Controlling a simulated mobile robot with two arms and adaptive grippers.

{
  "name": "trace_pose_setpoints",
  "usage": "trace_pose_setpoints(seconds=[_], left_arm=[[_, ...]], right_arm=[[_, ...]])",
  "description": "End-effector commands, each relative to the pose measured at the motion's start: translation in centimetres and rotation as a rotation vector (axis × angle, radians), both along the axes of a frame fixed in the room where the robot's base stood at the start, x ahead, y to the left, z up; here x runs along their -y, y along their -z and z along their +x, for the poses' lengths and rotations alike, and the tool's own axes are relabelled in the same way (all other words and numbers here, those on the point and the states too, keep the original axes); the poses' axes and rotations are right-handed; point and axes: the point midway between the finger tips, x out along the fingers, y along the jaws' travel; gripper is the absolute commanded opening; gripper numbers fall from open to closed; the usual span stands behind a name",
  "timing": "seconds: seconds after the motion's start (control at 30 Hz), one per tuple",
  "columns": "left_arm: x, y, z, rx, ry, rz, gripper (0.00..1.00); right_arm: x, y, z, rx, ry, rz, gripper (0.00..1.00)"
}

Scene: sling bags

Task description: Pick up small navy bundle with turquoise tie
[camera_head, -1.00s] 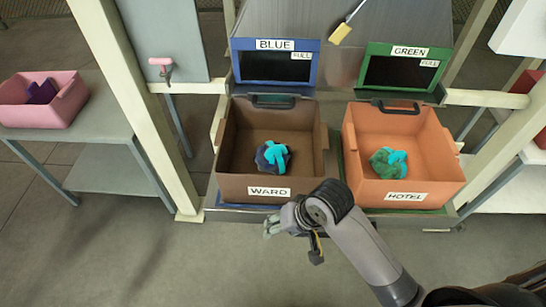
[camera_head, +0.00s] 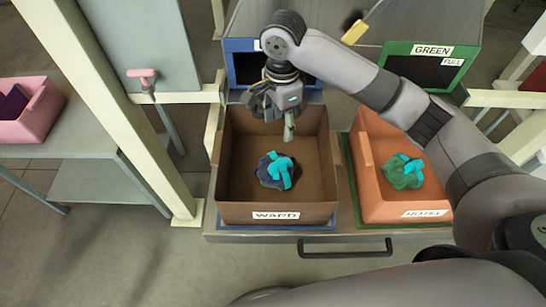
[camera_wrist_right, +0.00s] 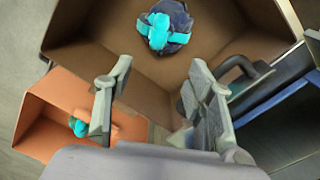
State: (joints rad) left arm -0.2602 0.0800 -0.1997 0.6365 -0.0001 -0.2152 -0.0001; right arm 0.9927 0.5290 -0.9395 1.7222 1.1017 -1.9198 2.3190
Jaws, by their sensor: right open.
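The small navy bundle with a turquoise tie (camera_head: 275,171) lies on the floor of the brown bin labelled WARD (camera_head: 234,209). My right gripper (camera_head: 276,125) is open and empty over the back part of this bin, behind and above the bundle. In the right wrist view, the bundle (camera_wrist_right: 165,27) shows at the top, beyond the two spread fingers (camera_wrist_right: 155,95) and not between them. My left gripper is not in view.
An orange bin labelled HOTEL (camera_head: 368,198) stands to the right, holding a green bundle with a turquoise tie (camera_head: 403,171). A drawer handle (camera_head: 345,250) sticks out in front. A pale post (camera_head: 128,110) stands left, with a pink bin (camera_head: 32,122) beyond it.

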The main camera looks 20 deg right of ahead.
Motion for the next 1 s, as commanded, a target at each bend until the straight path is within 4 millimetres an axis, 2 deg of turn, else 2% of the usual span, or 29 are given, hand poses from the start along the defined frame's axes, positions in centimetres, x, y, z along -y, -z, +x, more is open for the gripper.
trace_pose_setpoints(seconds=[0.2, 0.33, 0.4, 0.5, 0.7, 0.83, 1.0], left_arm=[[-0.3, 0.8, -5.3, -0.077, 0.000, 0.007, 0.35], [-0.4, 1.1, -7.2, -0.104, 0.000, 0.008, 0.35], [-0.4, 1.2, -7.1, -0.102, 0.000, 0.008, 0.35], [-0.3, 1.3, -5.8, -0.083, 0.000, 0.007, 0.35], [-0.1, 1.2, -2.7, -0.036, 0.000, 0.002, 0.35], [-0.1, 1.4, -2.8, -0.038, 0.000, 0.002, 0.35], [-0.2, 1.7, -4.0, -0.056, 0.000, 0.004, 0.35]], right_arm=[[0.1, 4.6, -0.1, -0.005, 0.001, -0.002, 0.49], [0.0, 7.4, -0.1, -0.003, 0.001, -0.001, 0.49], [0.0, 8.8, -0.1, -0.002, -0.001, 0.000, 0.49], [0.0, 10.4, 0.0, 0.000, -0.001, 0.000, 0.49], [0.0, 11.7, 0.0, 0.001, -0.002, 0.001, 0.49], [0.0, 13.2, 0.1, -0.001, -0.002, 0.000, 0.49], [0.0, 15.8, 0.4, 0.000, -0.002, 0.000, 0.49]])
